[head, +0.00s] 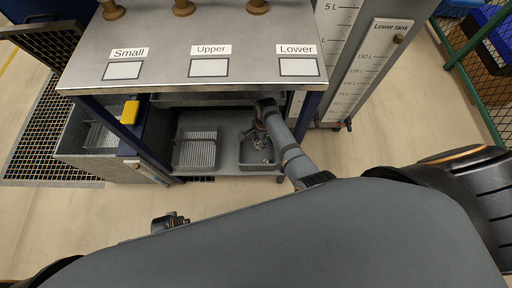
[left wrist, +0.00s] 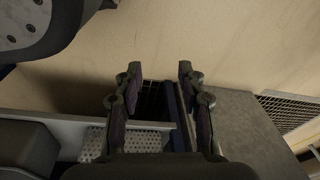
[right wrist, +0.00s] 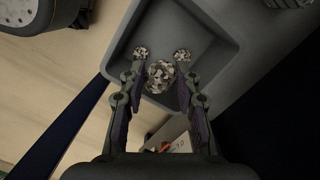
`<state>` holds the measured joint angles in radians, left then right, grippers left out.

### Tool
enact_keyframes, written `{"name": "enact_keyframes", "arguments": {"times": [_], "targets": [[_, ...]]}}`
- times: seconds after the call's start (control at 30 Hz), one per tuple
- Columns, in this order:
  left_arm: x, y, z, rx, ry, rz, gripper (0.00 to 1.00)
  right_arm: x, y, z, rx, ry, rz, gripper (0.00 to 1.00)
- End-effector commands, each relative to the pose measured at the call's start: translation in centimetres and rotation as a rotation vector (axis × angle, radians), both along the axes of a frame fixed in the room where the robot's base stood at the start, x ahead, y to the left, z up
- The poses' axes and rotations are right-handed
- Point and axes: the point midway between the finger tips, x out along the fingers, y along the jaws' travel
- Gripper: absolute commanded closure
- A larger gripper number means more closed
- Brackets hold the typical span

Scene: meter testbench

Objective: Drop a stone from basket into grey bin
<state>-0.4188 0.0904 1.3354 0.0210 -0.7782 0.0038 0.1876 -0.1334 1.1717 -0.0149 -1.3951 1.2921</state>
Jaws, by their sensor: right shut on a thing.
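A shallow grey container (head: 247,160) sits at the right of the shelf under the bench, with speckled stones in it. In the right wrist view, my right gripper (right wrist: 160,78) is over this container (right wrist: 215,68), its fingers on both sides of a speckled stone (right wrist: 159,76). Two smaller-looking stones (right wrist: 140,52) (right wrist: 181,55) show beyond the fingertips. Another grey container (head: 194,154) with a ribbed floor stands left of it and looks empty. I cannot tell which is called basket or bin. My left gripper (left wrist: 158,75) is open and empty.
A steel bench top (head: 195,40) with labelled squares overhangs the shelf. A large grey tub (head: 90,155) with a yellow block (head: 130,112) on its edge stands at left. A tall gauge panel (head: 365,75) stands at right. The floor in front is clear.

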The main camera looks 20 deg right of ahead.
Motion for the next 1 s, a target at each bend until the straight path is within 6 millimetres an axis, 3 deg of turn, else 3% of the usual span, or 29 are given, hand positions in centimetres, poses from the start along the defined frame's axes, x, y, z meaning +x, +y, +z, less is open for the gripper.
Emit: {"name": "enact_keyframes", "arguments": {"times": [0.17,0.5,1.0], "targets": [[1.3,-0.6,1.3,-0.008,-0.002,0.000,0.60,0.0,0.0,-0.9,0.000,-0.001,0.000,0.99],[3.5,-2.1,6.7,-0.035,0.008,-0.004,0.60,0.0,0.0,-2.8,0.000,-0.001,0.000,0.99],[3.8,-4.4,14.6,-0.079,-0.007,-0.028,0.60,0.0,0.0,-5.6,0.000,-0.001,0.000,0.99]]}}
